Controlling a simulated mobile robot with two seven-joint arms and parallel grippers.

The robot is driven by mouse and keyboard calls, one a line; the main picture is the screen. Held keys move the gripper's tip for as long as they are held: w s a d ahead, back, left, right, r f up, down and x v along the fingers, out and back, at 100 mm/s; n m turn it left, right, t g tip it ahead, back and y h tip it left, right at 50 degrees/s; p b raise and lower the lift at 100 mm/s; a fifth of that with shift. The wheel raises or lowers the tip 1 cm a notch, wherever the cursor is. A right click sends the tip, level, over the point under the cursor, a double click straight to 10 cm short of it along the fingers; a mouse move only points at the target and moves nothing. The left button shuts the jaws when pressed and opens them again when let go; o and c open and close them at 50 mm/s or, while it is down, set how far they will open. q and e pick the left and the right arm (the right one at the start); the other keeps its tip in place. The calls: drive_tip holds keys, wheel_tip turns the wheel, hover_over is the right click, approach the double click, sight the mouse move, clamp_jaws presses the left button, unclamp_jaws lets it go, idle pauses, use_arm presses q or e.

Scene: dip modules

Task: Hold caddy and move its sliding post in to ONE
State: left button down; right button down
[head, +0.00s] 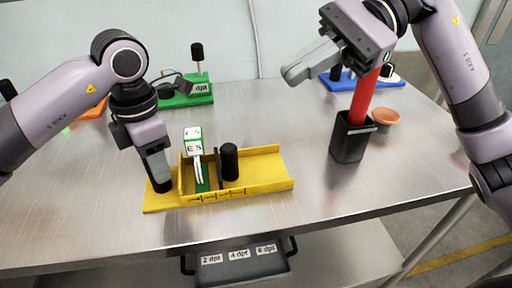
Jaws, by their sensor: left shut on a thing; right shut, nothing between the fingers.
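The yellow caddy (265,187) lies on the metal table, left of the middle, with small dark marks along its front wall. A thick black post (229,162) stands upright inside it, beside a thin dark upright piece (217,168). My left gripper (159,180) points down at the caddy's left end and is shut on a black knob there, mostly hidden by the fingers. My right gripper (290,76) is shut and empty, high above the table and well away from the caddy. The marks are too small to read as ONE.
A white block with green lettering (193,142) stands on a green strip in the caddy. A black bin (347,142) holds a red bar (364,98); an orange bowl (385,117) is behind it. Green (180,98) and blue (345,81) bases stand at the back. A grey drawer (240,265) is below.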

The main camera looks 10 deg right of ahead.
drive_tip(key=s+d+t+y, duration=0.2)
drive_tip(key=d+y, duration=0.1)
drive_tip(key=d, duration=0.5)
drive_tip(key=m+t+h, duration=0.1)
drive_tip(key=m+t, duration=0.2)
drive_tip(key=m, duration=0.6)
approach(236, 153)
drive_tip(key=x, duration=0.4)
drive_tip(key=w+f+x, duration=0.1)
drive_tip(key=x, duration=0.1)
drive_tip(key=shift+f, duration=0.15)
drive_tip(key=shift+a, duration=0.15)
drive_tip(key=a, duration=0.3)
drive_tip(key=shift+a, duration=0.15)
